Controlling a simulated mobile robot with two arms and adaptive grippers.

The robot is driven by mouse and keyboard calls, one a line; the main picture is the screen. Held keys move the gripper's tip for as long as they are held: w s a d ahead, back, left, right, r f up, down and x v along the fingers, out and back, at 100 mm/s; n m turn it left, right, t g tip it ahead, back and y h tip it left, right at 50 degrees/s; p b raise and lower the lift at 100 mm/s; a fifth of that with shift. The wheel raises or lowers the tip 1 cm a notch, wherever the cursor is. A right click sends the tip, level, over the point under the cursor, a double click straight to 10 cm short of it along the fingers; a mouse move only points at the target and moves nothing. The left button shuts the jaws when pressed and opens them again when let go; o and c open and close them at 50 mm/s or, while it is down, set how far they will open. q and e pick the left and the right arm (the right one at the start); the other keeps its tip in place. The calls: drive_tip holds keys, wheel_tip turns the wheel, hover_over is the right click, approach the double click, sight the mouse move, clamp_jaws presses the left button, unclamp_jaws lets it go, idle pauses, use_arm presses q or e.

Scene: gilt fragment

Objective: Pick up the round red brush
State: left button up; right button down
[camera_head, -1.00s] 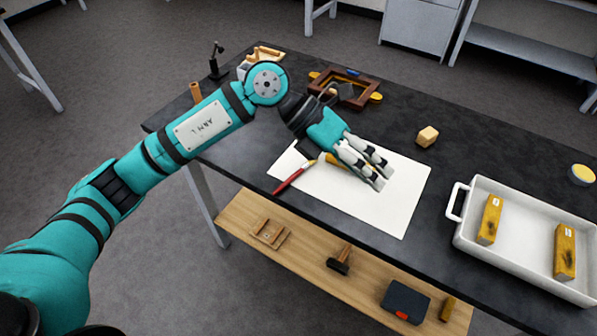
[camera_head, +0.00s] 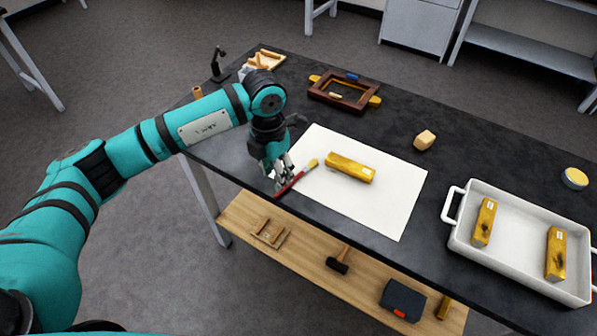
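The round red brush (camera_head: 296,180) lies on the white sheet (camera_head: 385,203) near its left edge, with a red handle and a yellow tip pointing up and right. My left gripper (camera_head: 283,180) points down at the handle, with its fingertips at or right beside it. The fingers hide part of the handle, and I cannot tell whether they are closed on it. A gilt bar (camera_head: 350,167) lies on the sheet right of the brush. My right gripper is not in view.
A white tray (camera_head: 452,205) with two gilt bars stands on the dark table (camera_head: 480,150) at the right. A brown wooden frame (camera_head: 330,100), a tan block (camera_head: 424,140) and a round yellow-topped tin (camera_head: 575,178) are farther back. A wooden shelf (camera_head: 300,257) with tools sits below.

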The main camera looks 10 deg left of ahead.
sight(297, 178)
use_arm(q)
drive_tip(key=shift+f, duration=0.6)
drive_tip(key=shift+f+p, duration=0.35)
drive_tip(key=shift+p, duration=0.05)
wheel_tip(297, 178, down, 4)
drive_tip(key=shift+d+r+p, duration=0.15)
drive_tip(key=shift+r+p, duration=0.05)
drive_tip(key=shift+p, duration=0.55)
drive_tip(key=shift+f, duration=0.45)
drive_tip(key=shift+c, duration=0.2)
clamp_jaws()
